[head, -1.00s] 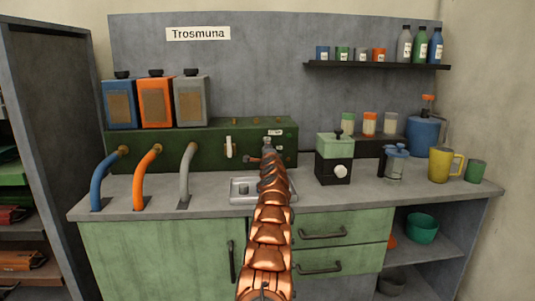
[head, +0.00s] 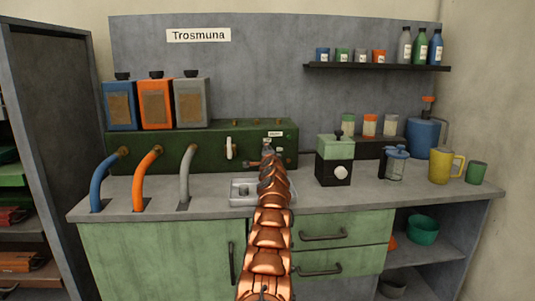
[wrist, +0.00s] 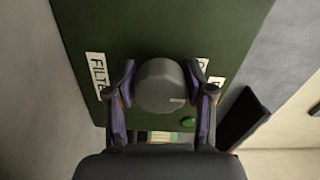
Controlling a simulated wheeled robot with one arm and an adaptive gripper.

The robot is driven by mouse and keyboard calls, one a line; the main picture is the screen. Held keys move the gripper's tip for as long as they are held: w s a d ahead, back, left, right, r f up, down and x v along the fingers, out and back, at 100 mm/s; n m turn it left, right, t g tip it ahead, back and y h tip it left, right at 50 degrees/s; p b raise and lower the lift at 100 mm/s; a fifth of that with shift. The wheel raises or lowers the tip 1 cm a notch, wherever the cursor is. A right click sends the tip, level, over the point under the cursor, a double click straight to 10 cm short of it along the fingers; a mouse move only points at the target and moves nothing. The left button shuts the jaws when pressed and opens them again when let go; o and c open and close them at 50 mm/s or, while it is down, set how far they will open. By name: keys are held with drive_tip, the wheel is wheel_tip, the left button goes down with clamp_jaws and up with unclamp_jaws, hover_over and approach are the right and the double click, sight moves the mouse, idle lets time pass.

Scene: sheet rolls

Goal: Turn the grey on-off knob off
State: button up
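The grey knob (wrist: 160,86) sits on the dark green panel in the wrist view. It is round, with a pale mark near its lower right rim. My gripper (wrist: 161,72) has one finger on each side of the knob, its tips very close to the knob's sides. I cannot tell whether the fingers press on it. In the head view my gripper (head: 267,152) is at the front of the green panel box (head: 200,145), and my arm hides the knob there.
A white handle (head: 229,148) is left of my gripper. A metal tray (head: 242,190) lies below. A green-and-black machine (head: 335,160) stands to the right.

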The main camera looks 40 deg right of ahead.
drive_tip(key=o, duration=0.3)
drive_tip(key=shift+s, duration=0.1)
drive_tip(key=shift+v, duration=3.65)
drive_tip(key=shift+r, duration=0.15)
